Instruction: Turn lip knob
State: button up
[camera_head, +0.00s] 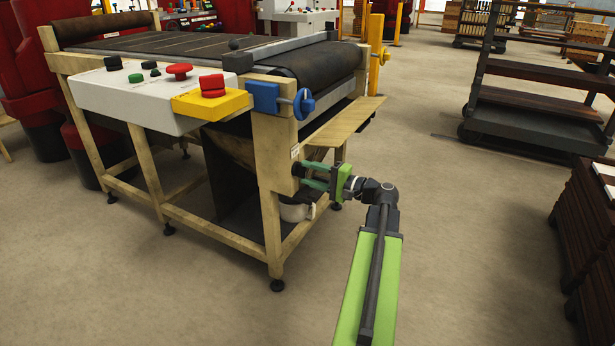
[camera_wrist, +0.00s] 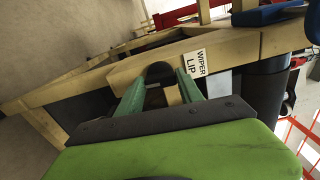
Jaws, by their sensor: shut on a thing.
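The lip knob (camera_wrist: 160,71) is a black round knob on the wooden post, beside a white label (camera_wrist: 193,64) reading "WIPER LIP" in the wrist view. In the head view the knob (camera_head: 298,170) shows small and dark on the post's right side, partly hidden by the fingers. My gripper (camera_head: 308,177) reaches it from the right. In the wrist view the green fingers of my gripper (camera_wrist: 161,82) stand on either side of the knob, shut on it. The knob's turn angle cannot be told.
The conveyor frame (camera_head: 265,190) stands on the left, with a white control panel (camera_head: 130,95), a red button on a yellow box (camera_head: 212,92) and a blue handwheel (camera_head: 304,103) above my gripper. A wooden shelf (camera_head: 345,118) juts out above it. The floor (camera_head: 450,230) to the right is clear.

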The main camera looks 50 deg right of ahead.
jog(key=shift+a+f+n, duration=0.1)
jog(key=shift+a+n, duration=0.05)
jog(key=shift+n, duration=0.25)
jog(key=o, duration=1.4)
jog(key=shift+s, duration=0.1)
jog(key=v, duration=1.7)
jog(key=shift+s, duration=0.1)
